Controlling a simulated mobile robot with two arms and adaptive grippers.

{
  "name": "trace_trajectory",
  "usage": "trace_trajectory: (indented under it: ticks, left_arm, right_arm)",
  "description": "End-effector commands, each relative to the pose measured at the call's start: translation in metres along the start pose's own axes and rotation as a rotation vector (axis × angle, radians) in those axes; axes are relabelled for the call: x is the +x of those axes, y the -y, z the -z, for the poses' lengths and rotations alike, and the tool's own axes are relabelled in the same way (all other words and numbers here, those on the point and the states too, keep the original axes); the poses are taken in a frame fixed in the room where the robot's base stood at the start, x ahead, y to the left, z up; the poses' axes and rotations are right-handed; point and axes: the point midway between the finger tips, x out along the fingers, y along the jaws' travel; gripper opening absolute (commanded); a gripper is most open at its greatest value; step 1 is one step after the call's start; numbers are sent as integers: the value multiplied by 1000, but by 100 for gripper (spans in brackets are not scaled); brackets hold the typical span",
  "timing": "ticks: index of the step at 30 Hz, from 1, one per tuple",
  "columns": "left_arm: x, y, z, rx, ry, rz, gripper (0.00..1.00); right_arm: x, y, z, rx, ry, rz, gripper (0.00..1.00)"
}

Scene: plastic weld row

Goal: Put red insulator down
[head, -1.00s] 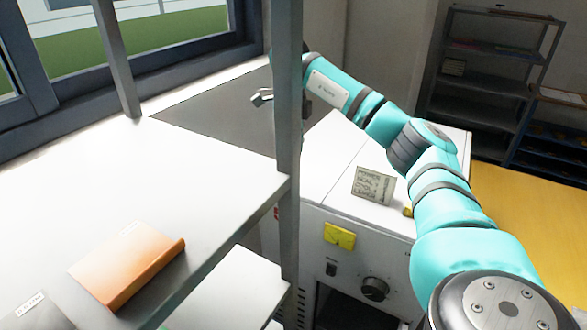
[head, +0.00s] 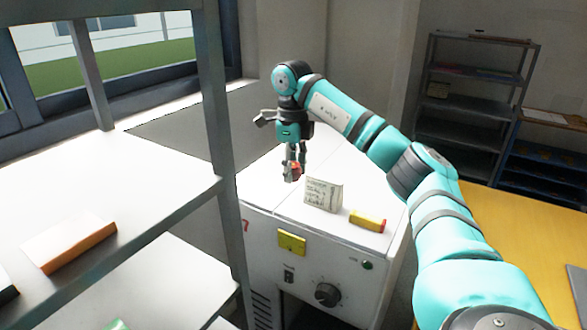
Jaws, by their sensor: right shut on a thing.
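The red insulator (head: 296,169) is a small red piece, mostly hidden between the fingers of my right gripper (head: 293,172). The gripper points down and is shut on it, over the white top of the machine (head: 270,183), behind a small lettered card. I cannot tell whether the insulator touches the top. My left gripper is not in view.
The lettered card (head: 323,195) and a yellow and red block (head: 367,221) are on the machine top near its front. A grey post (head: 222,140) of the shelf (head: 120,190) stands left of the machine. An orange book (head: 70,246) lies on that shelf.

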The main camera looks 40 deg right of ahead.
Motion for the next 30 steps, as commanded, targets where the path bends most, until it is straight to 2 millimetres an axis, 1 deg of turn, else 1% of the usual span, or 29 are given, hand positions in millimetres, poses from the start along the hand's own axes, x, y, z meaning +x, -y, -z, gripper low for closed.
trace_trajectory:
  ticks: [1,3,11,17,20,23,26,27,30]
  left_arm:
    - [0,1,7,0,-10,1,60]
    - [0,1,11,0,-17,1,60]
    - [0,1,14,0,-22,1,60]
    - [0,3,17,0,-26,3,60]
    - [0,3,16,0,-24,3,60]
    - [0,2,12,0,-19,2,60]
    - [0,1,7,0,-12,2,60]
    - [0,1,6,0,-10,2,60]
    - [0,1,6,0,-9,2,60]
  right_arm:
    - [0,0,0,0,0,0,5]
    - [2,-6,1,-47,0,1,5]
    - [13,-29,5,-242,-2,1,5]
    - [26,-60,10,-507,-2,1,5]
    - [36,-82,13,-696,-2,0,5]
    - [49,-112,18,-938,-4,-2,5]
    - [65,-149,24,-1252,-3,-4,5]
    - [72,-166,26,-1390,-2,-5,5]
    - [87,-203,32,-1708,1,-5,5]
